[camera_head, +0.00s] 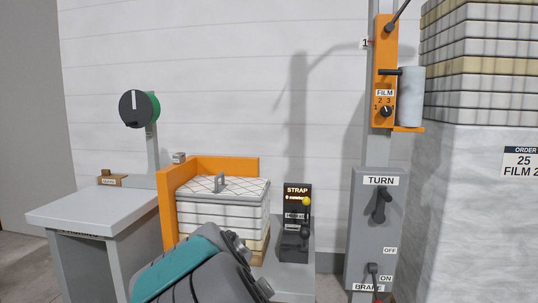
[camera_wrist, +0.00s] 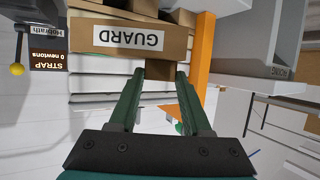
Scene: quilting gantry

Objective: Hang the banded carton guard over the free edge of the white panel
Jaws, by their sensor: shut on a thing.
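My gripper (camera_wrist: 163,78) is shut on a brown part of the carton guard (camera_wrist: 100,36), which carries a white GUARD label in the wrist view. The guard spans the upper part of that view, past the fingertips. In the head view my arm hides the gripper, and I cannot tell the held guard apart there. White quilted panels (camera_head: 240,188) lie stacked inside an orange corner frame, with a grey handle on top. White layers (camera_wrist: 105,84) also show beside the guard in the wrist view. I cannot tell whether the guard touches them, nor which edge is the free one.
The orange corner frame (camera_head: 209,163) bounds the stack behind and at left. A black STRAP box (camera_head: 297,222) with a yellow knob stands right of it. A grey bench (camera_head: 90,211) is at left; the TURN post (camera_head: 376,240) and a wrapped load (camera_head: 478,210) are at right.

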